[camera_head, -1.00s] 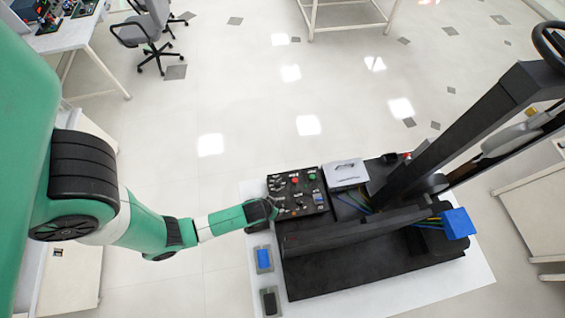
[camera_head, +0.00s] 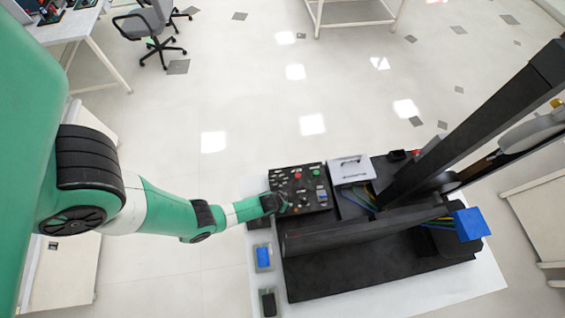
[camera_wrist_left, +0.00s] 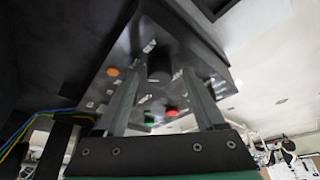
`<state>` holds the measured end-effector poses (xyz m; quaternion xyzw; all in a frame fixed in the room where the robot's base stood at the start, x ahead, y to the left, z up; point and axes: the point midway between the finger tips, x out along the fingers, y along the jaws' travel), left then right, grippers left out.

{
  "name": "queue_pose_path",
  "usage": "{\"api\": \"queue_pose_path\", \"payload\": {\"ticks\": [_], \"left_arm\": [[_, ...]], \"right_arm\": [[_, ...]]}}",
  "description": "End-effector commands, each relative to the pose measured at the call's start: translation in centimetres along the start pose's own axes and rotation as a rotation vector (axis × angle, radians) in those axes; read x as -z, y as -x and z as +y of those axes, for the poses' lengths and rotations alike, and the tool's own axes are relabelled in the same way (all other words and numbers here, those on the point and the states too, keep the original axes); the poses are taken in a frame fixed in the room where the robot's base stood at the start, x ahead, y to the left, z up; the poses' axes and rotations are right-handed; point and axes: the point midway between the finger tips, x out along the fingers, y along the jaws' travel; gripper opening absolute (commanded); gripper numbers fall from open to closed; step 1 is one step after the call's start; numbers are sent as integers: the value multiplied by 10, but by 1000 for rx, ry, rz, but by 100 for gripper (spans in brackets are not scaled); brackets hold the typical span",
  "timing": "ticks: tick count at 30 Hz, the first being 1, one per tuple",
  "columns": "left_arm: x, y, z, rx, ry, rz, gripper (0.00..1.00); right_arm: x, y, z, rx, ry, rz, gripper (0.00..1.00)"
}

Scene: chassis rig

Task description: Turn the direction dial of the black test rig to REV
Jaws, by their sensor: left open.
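The black test rig (camera_head: 380,262) stands on a white mat right of centre in the head view. Its black control panel (camera_head: 310,187) has small buttons and knobs and faces up. My left gripper (camera_head: 278,203) is at the panel's left edge. In the left wrist view my left gripper (camera_wrist_left: 161,80) is open, and a dark round knob (camera_wrist_left: 158,66) shows between its fingers. I cannot tell whether the fingers touch it. The panel's labels are too small and blurred to read, so the dial's setting cannot be told. My right gripper is not in view.
A white box (camera_head: 350,170) sits on the rig beside the panel. A blue block (camera_head: 472,224) is at the rig's right end. Blue and yellow cables (camera_wrist_left: 45,115) show at left in the wrist view. A slanted black beam (camera_head: 480,120) rises at right.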

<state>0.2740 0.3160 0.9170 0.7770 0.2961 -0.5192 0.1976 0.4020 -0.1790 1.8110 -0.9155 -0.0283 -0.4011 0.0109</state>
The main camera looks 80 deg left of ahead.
Motion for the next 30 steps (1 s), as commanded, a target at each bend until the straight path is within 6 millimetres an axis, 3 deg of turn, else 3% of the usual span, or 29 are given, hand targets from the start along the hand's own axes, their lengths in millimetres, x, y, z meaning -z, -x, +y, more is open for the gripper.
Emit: {"api": "queue_pose_path", "payload": {"ticks": [2, 14, 30], "left_arm": [[0, 0, 0, 0, 0, 0, 71], [0, 0, 0, 0, 0, 0, 0], [1, 1, -1, -38, -89, 0, 0]], "right_arm": [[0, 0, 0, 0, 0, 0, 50], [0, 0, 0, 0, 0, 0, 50], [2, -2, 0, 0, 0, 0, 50]]}}
